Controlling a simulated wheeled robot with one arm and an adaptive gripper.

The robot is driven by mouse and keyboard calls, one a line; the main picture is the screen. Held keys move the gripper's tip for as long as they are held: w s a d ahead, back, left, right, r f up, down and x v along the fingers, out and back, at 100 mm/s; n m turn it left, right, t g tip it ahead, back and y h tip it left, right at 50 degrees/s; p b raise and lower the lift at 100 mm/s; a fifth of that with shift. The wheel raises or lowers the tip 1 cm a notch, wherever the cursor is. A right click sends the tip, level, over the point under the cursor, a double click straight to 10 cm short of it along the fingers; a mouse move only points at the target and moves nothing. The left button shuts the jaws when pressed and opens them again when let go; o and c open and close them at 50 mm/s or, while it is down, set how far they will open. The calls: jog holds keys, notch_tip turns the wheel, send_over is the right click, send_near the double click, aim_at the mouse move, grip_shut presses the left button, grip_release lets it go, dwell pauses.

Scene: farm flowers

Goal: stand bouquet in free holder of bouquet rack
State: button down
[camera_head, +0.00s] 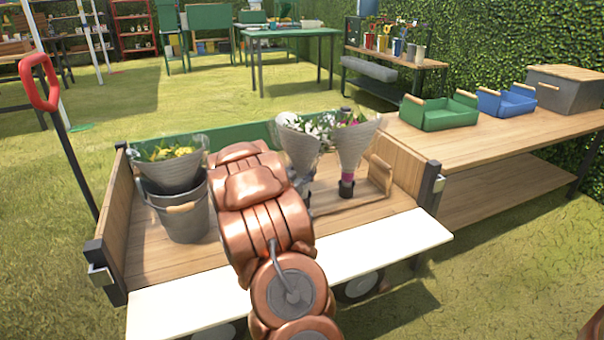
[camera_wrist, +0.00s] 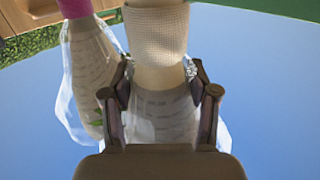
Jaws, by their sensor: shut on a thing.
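My gripper (camera_wrist: 160,110) is shut on a bouquet with white flowers (camera_head: 303,140) in a paper and clear wrap. In the wrist view its pale wrapped stem (camera_wrist: 158,35) runs between the two fingers. In the head view my arm hides the fingers and the bottom of this bouquet, so I cannot tell if it touches the rack. A second bouquet with pink flowers (camera_head: 352,140) and a pink stem band stands upright close to its right; it also shows in the wrist view (camera_wrist: 90,70). The wooden bouquet rack (camera_head: 380,176) is partly visible around it in the cart.
A grey bucket (camera_head: 184,215) holding a yellow-flowered bouquet (camera_head: 168,165) stands at the cart's left. The wooden cart (camera_head: 140,262) has raised side walls and a white front edge. A wooden bench (camera_head: 490,135) with green, blue and grey crates stands at the right.

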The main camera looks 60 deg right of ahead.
jog(key=shift+r, duration=0.15)
jog(key=shift+f, duration=0.55)
jog(key=shift+c, duration=0.8)
grip_release()
jog(key=shift+r, duration=0.45)
jog(key=s+a+p, duration=0.2)
jog(key=a, duration=0.9)
jog(key=shift+s+a, duration=0.2)
jog(key=shift+a, duration=0.2)
